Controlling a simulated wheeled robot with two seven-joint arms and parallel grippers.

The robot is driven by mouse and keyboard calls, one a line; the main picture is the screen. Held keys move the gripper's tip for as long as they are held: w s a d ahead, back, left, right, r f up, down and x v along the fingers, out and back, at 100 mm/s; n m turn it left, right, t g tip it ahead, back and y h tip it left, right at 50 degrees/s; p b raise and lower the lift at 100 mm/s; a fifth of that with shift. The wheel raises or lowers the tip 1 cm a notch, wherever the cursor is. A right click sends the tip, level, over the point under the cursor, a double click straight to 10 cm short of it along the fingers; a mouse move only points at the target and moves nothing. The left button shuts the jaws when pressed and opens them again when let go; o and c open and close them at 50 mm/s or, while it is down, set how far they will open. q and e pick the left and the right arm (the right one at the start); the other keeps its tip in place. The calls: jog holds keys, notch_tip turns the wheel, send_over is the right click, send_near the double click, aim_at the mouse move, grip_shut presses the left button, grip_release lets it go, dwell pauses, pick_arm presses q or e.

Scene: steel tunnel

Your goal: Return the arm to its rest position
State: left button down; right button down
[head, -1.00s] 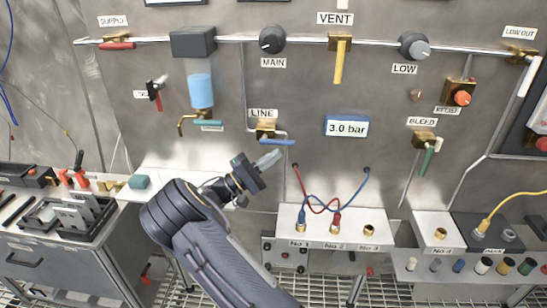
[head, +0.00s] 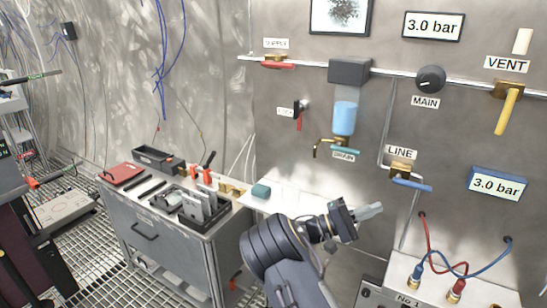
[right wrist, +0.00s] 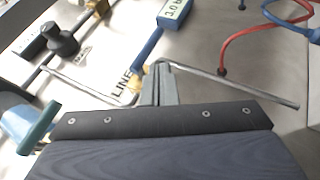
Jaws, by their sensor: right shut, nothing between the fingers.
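My right arm comes up from the bottom of the head view. Its gripper (head: 371,211) is shut and empty, in front of the steel panel (head: 300,150), below and left of the LINE valve. The fingers also show pressed together in the right wrist view (right wrist: 160,85). The LINE valve (head: 402,172) has a blue handle (head: 412,185) that points right and slightly down. I cannot tell from the pictures whether the fingers touch anything, but they look apart from the blue handle. My left gripper is not in view.
A grey cabinet (head: 165,250) with tools on top stands at the left. The red and blue hoses (head: 428,247) rise from the white box at the lower right. The yellow VENT handle (head: 507,112) hangs down.

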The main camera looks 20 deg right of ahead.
jog(key=s+f+m+t+y, duration=0.1)
jog(key=s+f+y, duration=0.4)
jog(key=s+y, duration=0.25)
jog(key=s+f+y, duration=0.5)
jog(key=s+y, duration=0.2)
jog(key=s, duration=0.2)
jog(key=s+a+r+t+y, duration=0.2)
jog(key=a+t+y, duration=0.1)
jog(key=a, duration=0.5)
jog(key=s+a+r+t+y, duration=0.2)
jog(key=s+a+t+y, duration=0.1)
jog(key=a, duration=0.5)
jog(key=s+a+r+t+y, duration=0.2)
jog(key=a+t+y, duration=0.3)
jog(key=a, duration=0.4)
jog(key=shift+s+r+n+t, duration=0.3)
jog(key=shift+s+n+t, duration=0.1)
jog(key=shift+s+t, duration=0.3)
jog(key=shift+a, duration=0.1)
